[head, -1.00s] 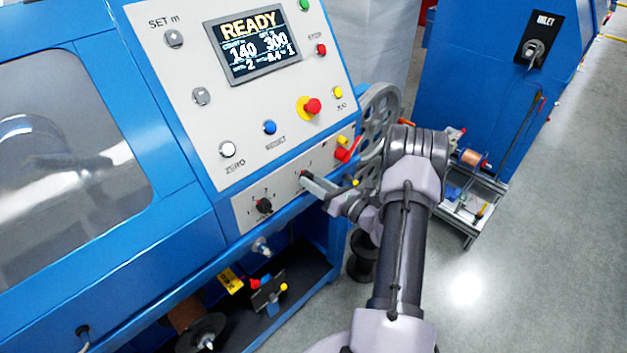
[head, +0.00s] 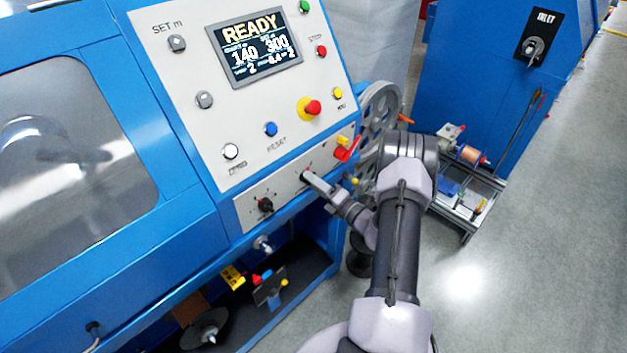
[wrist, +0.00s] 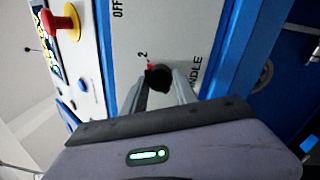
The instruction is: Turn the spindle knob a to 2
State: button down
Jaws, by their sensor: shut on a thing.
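The spindle knob (wrist: 158,78) is small and dark, on the light lower panel strip. In the wrist view its red mark lies close to the printed 2, and letters ending in "NDLE" show beside it. My gripper (wrist: 162,82) has a finger on each side of the knob and is shut on it. In the head view my gripper (head: 311,180) reaches the panel from the lower right and covers most of the knob. The display (head: 254,43) reads READY, with 140 and 300; the small digit at its lower right looks like 2.
Another black selector knob (head: 265,205) sits left on the same strip. A red lever (head: 346,150) is close above right of my gripper, and a red stop button (head: 312,107) is higher. A grey spoked wheel (head: 380,120) stands behind my arm. Open floor lies right.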

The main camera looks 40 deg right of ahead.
jog(key=shift+m, duration=0.7)
jog(key=c, duration=1)
grip_release()
jog(key=shift+o, duration=0.2)
jog(key=shift+s, duration=0.1)
jog(key=s+d+f+p, duration=0.1)
jog(key=s+p, duration=0.1)
jog(key=s, duration=1.5)
jog(key=shift+d+f, duration=0.15)
